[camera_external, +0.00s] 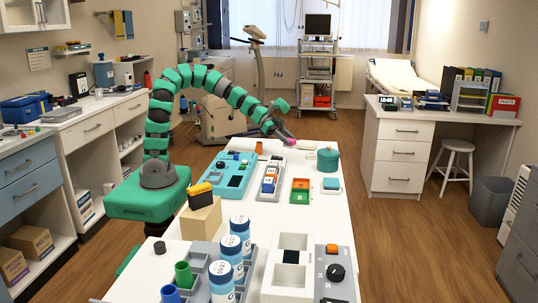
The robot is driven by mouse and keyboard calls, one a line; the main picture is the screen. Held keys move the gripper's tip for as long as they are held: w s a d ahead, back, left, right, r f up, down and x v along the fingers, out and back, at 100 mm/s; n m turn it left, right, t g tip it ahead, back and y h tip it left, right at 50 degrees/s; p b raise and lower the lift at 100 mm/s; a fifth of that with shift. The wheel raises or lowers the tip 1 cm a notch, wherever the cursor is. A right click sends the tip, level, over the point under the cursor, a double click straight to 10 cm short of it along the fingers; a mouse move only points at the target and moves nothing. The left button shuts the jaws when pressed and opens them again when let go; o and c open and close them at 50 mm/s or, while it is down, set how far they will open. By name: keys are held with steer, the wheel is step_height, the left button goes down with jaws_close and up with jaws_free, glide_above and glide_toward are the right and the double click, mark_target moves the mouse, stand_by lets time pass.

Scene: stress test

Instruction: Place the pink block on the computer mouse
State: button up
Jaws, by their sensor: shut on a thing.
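My gripper (284,134) is at the far end of the long white table, reached over by my green arm. It is shut on a small pink block (289,141), which shows only partly at the fingertips. A small white rounded object, which looks like the computer mouse (306,145), lies on the table just right of the gripper. I cannot tell the exact gap between block and mouse.
On the white table (255,222) are a teal tray (232,181), a strip with coloured pieces (269,183), a green-and-orange tray (300,190) and a teal round container (328,159). Blue-white bottles (240,232) stand at the near end.

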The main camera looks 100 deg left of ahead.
steer(key=s+a+r+n+t+y+b, duration=0.1)
steer(key=s+a+r+n+y, duration=0.1)
steer(key=s+a+n+y, duration=0.55)
steer(key=m+h+b, duration=0.2)
glide_above(304, 141)
steer(key=shift+s+f, duration=0.15)
steer(key=shift+f, duration=0.7)
steer(key=shift+w+f, duration=0.2)
steer(key=shift+f, duration=0.1)
steer(key=shift+f+b, duration=0.6)
steer(key=shift+f, duration=0.8)
steer(key=o, duration=1)
steer(key=shift+f, duration=0.1)
steer(key=shift+c, duration=0.2)
